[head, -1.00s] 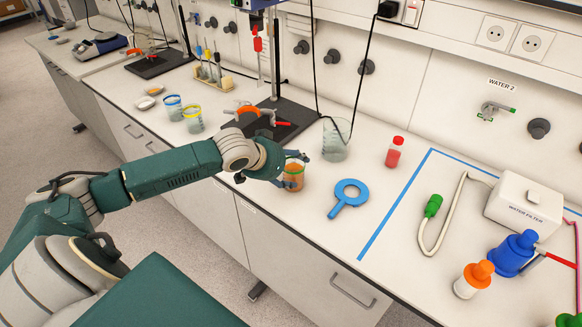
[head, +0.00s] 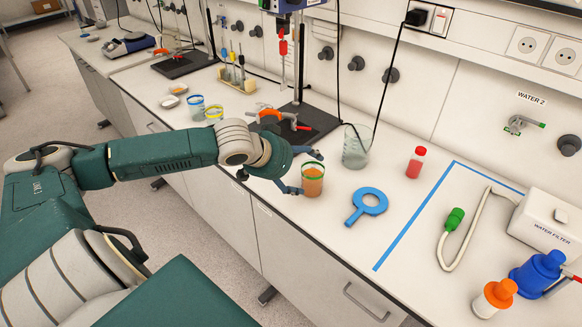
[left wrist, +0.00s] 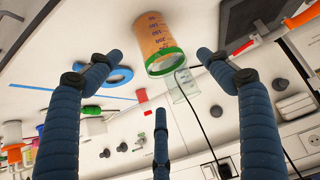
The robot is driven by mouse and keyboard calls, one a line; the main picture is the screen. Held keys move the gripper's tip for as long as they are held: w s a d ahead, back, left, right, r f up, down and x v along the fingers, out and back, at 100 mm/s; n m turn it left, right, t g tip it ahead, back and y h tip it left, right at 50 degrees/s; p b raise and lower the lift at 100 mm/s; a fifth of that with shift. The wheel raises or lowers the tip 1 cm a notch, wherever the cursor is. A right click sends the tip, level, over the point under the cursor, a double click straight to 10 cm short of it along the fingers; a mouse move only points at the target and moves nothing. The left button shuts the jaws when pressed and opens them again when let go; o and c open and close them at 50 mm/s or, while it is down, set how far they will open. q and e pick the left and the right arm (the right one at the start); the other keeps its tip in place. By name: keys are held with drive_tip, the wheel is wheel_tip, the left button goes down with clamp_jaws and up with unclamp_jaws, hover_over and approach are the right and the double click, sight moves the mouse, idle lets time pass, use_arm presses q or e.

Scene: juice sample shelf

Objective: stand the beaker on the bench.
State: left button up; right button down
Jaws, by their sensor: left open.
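The beaker (head: 312,183), filled with orange liquid and with a green rim, stands upright on the bench (head: 330,232) near its front edge. It also shows in the left wrist view (left wrist: 157,35), upside down in that picture, just beyond the fingertips. My left gripper (head: 302,171) is at the beaker's left side with its fingers spread. In the left wrist view the gripper's dark fingers (left wrist: 141,68) are wide apart, with nothing held between them. My right gripper is in no view.
A blue ring-shaped tool (head: 370,201) lies right of the beaker. A clear beaker (head: 356,147) and a red bottle (head: 415,162) stand behind. A stand with a dark base (head: 318,121) is behind the gripper. Blue tape (head: 412,221) marks the bench further right.

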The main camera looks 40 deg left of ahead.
use_arm(q)
drive_tip(key=shift+b+v, duration=0.3)
drive_tip(key=shift+v, duration=2.6)
drive_tip(key=shift+d+f, duration=0.1)
drive_tip(key=shift+d, duration=0.05)
